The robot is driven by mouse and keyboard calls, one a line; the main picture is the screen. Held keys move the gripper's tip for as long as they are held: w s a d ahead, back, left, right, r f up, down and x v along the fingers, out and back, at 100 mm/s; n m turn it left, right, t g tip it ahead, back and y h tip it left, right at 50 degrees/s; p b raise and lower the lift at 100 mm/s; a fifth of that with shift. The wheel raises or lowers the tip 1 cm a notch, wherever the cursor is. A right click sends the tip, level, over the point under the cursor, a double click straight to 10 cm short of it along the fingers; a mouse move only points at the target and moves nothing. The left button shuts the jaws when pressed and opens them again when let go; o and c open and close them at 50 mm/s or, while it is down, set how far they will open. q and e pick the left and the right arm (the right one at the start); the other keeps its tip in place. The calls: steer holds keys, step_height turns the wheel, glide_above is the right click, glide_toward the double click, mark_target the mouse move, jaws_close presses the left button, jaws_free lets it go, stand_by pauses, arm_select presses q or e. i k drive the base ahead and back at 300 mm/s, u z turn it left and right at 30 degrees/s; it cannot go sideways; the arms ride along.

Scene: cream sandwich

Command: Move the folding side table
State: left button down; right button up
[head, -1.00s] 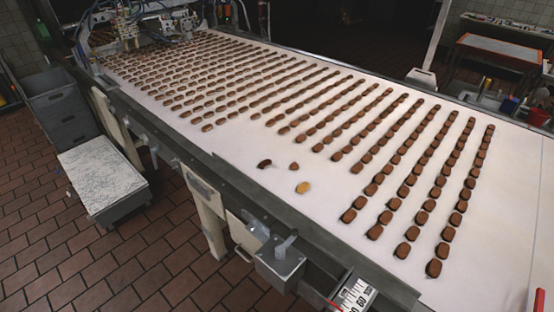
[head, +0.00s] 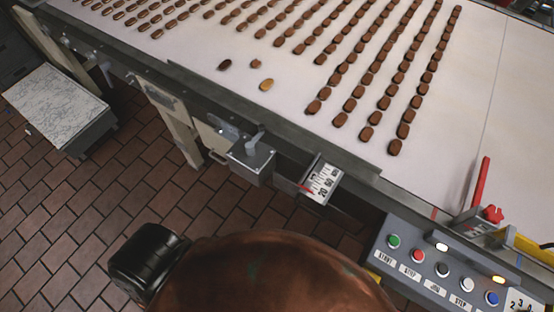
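I cannot pick out a folding side table for certain. A low grey unit with a white, dark-veined top (head: 55,100) stands on the floor at the left, beside the conveyor. Whether it folds cannot be told. Neither of my grippers shows in the head view. A rounded copper-brown surface (head: 260,275) with a black block (head: 148,258) at its left fills the bottom middle; I cannot tell what it is.
A long conveyor (head: 225,70) carries rows of brown biscuits. A grey box (head: 250,160) and a number plate (head: 322,181) are on its near edge. A button panel (head: 450,268) is at lower right. Brick-tiled floor (head: 100,190) is open at lower left.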

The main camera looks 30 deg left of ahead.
mark_target(210, 140)
steer(key=z, duration=2.2)
steer(key=k, duration=1.35)
steer(key=u, duration=1.6)
